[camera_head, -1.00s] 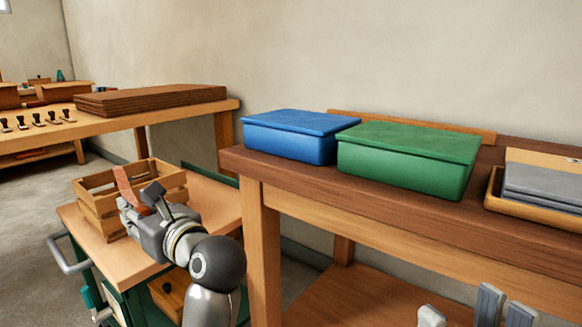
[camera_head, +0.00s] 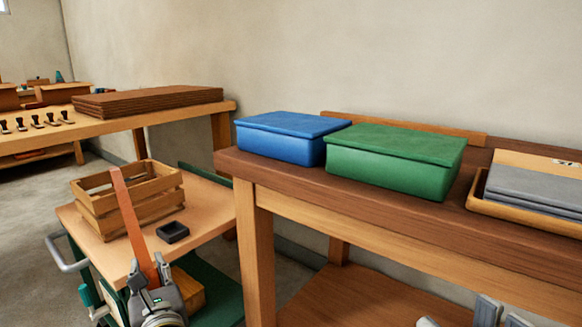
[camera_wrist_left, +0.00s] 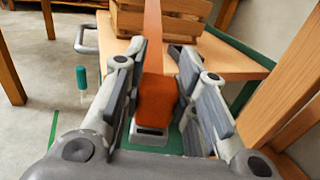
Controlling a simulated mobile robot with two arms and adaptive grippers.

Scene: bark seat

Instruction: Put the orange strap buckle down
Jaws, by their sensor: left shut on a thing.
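The orange strap (camera_head: 134,222) runs from the slatted wooden crate (camera_head: 158,202) down over the cart top's front edge to my left gripper (camera_head: 151,276). In the left wrist view the strap's thick orange end (camera_wrist_left: 157,100) and its grey metal buckle (camera_wrist_left: 149,132) are between the fingers of my left gripper (camera_wrist_left: 160,75), which is shut on it. The buckle hangs below the level of the cart top, in front of it. Only grey finger parts of my right gripper (camera_head: 487,311) show at the bottom right edge; its hold is hidden.
A blue box (camera_head: 290,140) and a green box (camera_head: 395,163) stand on the workbench (camera_head: 340,204) at right. Its leg (camera_head: 247,250) is close to the cart.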

